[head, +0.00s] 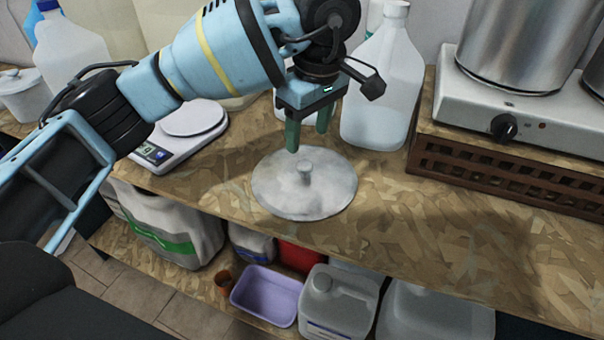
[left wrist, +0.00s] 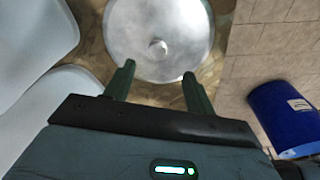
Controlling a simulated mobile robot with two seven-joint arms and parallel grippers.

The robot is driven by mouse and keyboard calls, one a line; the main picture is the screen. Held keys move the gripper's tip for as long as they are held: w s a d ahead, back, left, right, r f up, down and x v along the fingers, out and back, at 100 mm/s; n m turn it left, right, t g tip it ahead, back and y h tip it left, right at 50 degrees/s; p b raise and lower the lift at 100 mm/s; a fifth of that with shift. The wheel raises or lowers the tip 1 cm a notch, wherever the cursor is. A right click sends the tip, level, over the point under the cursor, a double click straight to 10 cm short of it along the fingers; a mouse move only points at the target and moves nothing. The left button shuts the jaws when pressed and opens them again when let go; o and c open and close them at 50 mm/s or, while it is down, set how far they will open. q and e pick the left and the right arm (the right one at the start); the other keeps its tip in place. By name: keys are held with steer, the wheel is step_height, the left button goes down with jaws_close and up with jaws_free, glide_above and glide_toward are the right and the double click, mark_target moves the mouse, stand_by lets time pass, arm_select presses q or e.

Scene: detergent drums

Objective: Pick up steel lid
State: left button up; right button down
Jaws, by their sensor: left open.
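My left gripper (head: 308,142) is above the back part of the lid, fingers pointing down, open and empty. The fingers look apart from the knob. My right gripper is not in view.
A clear jug (head: 382,90) stands just behind the lid. A hot plate (head: 500,105) with a steel pot (head: 515,45) is at right on a brown crate (head: 500,170). A scale (head: 185,140) is at left. The worktop (head: 440,240) right of the lid is bare.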

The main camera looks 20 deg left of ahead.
mark_target(305, 164)
arm_select(q)
steer(key=shift+a+f, duration=0.1)
steer(key=shift+f, duration=1.2)
steer(key=shift+w+a+f+p, duration=0.1)
steer(key=shift+w+f, duration=0.05)
steer(key=shift+f, duration=0.7)
steer(key=shift+w+a+f+p, duration=0.1)
steer(key=shift+w+f+p, duration=0.05)
steer(key=shift+f, duration=0.75)
steer(key=shift+w+a+f+p, duration=0.1)
steer(key=shift+w+f, duration=0.05)
steer(key=shift+f, duration=0.7)
steer(key=c, duration=1.2)
steer(key=shift+r, duration=0.25)
